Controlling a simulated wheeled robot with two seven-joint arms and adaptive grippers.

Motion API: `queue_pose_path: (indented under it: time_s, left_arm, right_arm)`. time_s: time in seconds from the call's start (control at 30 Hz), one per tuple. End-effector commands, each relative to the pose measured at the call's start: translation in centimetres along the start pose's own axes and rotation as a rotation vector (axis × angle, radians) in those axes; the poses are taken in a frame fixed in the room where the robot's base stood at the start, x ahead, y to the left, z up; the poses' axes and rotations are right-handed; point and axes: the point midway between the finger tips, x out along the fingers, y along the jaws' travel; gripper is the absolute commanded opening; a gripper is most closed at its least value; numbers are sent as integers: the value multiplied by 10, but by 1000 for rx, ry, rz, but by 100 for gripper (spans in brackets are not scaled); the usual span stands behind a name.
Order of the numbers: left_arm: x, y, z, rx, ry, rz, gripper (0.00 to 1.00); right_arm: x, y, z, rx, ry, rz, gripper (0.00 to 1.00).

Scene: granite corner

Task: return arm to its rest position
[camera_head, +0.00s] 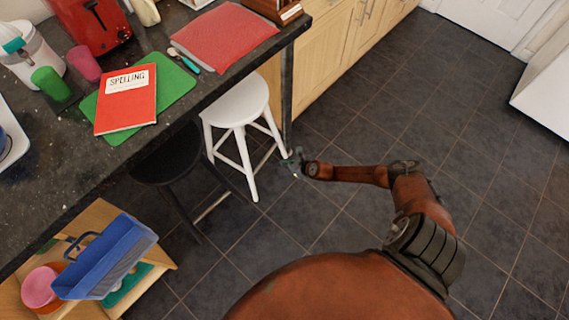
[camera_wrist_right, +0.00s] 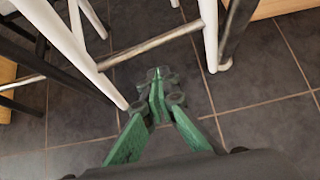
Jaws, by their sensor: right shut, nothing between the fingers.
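My right arm (camera_head: 350,173) reaches out to the left over the dark tiled floor in the head view. My right gripper (camera_head: 292,160) is at its end, close to the legs of a white stool (camera_head: 238,103). The gripper is green and also shows in the right wrist view (camera_wrist_right: 158,78), where its fingertips are together with nothing between them. A white stool leg (camera_wrist_right: 85,55) passes just left of the fingers there; whether it touches them I cannot tell. My left gripper is not in either view.
A dark granite counter (camera_head: 85,185) holds a red spelling book (camera_head: 126,108) and a red toaster (camera_head: 92,25). A black stool (camera_head: 165,160) stands under its edge. A blue caddy (camera_head: 108,262) sits on a low wooden stand (camera_head: 160,258). The floor (camera_head: 400,110) at the right is clear.

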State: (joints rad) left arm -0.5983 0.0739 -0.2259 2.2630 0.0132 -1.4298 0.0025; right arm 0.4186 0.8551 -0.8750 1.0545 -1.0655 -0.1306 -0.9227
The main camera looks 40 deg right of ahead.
Motion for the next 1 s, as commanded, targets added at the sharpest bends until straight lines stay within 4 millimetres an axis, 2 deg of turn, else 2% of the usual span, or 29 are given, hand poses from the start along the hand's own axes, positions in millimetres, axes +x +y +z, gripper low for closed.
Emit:
queue_pose_path:
  time_s: [0.1,0.23,0.57,0.67,0.77,0.87,0.9,1.0]
  left_arm:
    - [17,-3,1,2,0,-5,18]
    - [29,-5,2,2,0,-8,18]
    - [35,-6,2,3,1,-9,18]
    - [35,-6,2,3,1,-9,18]
    - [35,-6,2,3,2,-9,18]
    - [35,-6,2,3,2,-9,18]
    - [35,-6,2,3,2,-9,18]
    - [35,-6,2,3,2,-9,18]
  right_arm:
    - [-8,0,-1,0,1,1,0]
    - [-13,0,-2,0,3,0,0]
    - [-15,0,-4,1,4,0,0]
    - [-16,12,-8,56,-3,5,0]
    - [-25,44,-23,264,-25,6,0]
    - [-46,81,-47,651,-51,-29,0]
    - [-59,92,-60,841,-55,-62,0]
    - [-96,105,-100,1321,-51,-189,0]
